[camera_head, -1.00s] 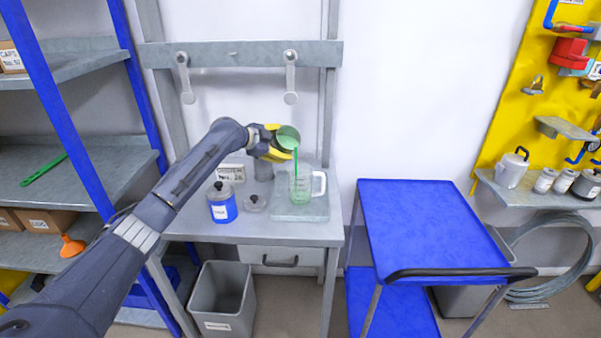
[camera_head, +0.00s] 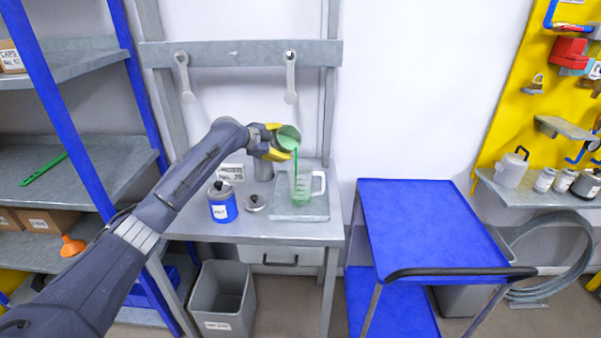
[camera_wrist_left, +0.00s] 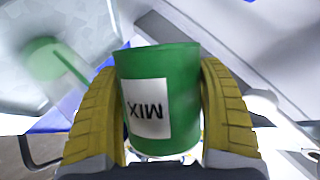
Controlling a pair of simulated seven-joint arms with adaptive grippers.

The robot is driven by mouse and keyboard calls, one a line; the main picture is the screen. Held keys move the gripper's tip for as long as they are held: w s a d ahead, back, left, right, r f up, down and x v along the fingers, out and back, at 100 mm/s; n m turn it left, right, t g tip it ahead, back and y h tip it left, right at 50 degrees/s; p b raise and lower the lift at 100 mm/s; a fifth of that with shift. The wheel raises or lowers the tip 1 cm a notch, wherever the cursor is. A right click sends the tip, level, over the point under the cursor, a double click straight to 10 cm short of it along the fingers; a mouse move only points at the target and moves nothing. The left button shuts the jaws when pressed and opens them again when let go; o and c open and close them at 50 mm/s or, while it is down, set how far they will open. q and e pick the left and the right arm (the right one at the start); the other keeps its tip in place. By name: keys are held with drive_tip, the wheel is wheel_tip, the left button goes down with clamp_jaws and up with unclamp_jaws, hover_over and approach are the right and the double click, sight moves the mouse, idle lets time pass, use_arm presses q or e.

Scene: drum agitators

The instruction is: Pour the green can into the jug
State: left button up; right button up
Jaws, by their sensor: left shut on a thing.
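My left gripper (camera_head: 277,142) is shut on the green can (camera_head: 288,138) above the workbench. In the left wrist view the green can (camera_wrist_left: 160,100) sits between the yellow fingers, its white "MIX" label upside down. The can is tipped, and a thin green stream falls from its rim. The stream enters the clear jug (camera_head: 300,186), which stands on a tray (camera_head: 285,212). Green liquid shows in the lower part of the jug. The jug appears blurred at the left of the left wrist view (camera_wrist_left: 45,65). My right gripper is not in view.
A label sign (camera_head: 231,173) and a grey cylinder (camera_head: 264,169) are behind. A blue cart (camera_head: 420,220) stands right of the bench; a grey bin (camera_head: 222,300) is below.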

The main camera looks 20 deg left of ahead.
use_arm(q)
drive_tip(key=shift+r, duration=0.2)
idle(0.5)
drive_tip(key=shift+f, duration=0.2)
drive_tip(key=shift+w+a+r+n+g+h, duration=0.2)
drive_tip(key=shift+n+g+h, duration=0.1)
drive_tip(key=shift+n+h, duration=0.35)
drive_tip(key=shift+w+a+f+n+g+h, duration=0.2)
drive_tip(key=shift+a+f+n+g+h, duration=0.2)
drive_tip(key=shift+f, duration=0.2)
drive_tip(key=shift+n+h, duration=0.75)
drive_tip(key=shift+n, duration=0.2)
drive_tip(key=r, duration=0.1)
drive_tip(key=a+r, duration=0.1)
drive_tip(key=r, duration=0.3)
drive_tip(key=shift+w+a+b, duration=0.15)
drive_tip(key=shift+w+b, duration=0.15)
drive_tip(key=shift+w, duration=0.1)
drive_tip(key=shift+w+a+r+g, duration=0.1)
drive_tip(key=shift+r+g, duration=0.2)
drive_tip(key=shift+w+a+r+n+h+b, duration=0.15)
drive_tip(key=shift+a+r+n+h+b, duration=0.15)
drive_tip(key=shift+n+h, duration=0.45)
